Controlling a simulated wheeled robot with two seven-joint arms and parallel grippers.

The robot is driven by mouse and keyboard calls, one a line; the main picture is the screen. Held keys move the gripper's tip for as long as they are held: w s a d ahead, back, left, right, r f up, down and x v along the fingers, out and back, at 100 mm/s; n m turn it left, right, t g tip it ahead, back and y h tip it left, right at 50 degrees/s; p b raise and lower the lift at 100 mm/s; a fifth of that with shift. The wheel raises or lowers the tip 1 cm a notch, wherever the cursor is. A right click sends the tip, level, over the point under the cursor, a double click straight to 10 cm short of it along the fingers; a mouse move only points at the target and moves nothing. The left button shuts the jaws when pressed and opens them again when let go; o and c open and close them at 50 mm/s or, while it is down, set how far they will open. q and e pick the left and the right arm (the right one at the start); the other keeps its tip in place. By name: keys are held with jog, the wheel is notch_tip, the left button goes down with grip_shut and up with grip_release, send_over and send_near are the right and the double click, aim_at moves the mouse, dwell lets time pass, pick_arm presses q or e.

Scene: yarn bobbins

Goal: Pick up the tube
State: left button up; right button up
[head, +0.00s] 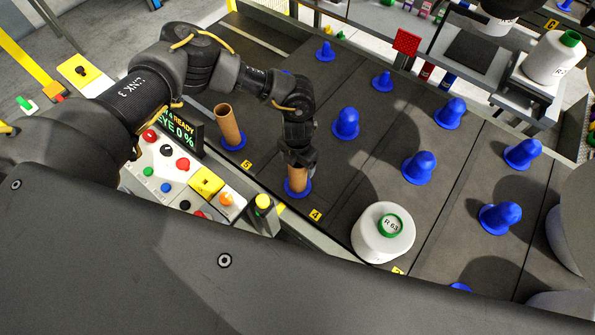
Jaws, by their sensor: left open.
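A brown cardboard tube (297,180) stands on a blue base near the mark 4 on the dark table (345,185). My left gripper (297,162) points down at the top of this tube and hides its upper part. Its jaws are open; I cannot tell whether they touch the tube. A second brown tube (230,127) stands slightly tilted on another blue base to the left, near the mark 5. My right gripper is not in view.
Several blue pegs, such as this peg (346,123), stand across the table. A white yarn bobbin (383,235) labelled R 63 stands to the right of the gripper. A control panel (170,170) with buttons lies left of the table. Another bobbin (552,60) is at the upper right.

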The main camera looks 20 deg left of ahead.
pick_arm(q)
jog(key=shift+f, duration=1.2)
jog(key=c, duration=1.3)
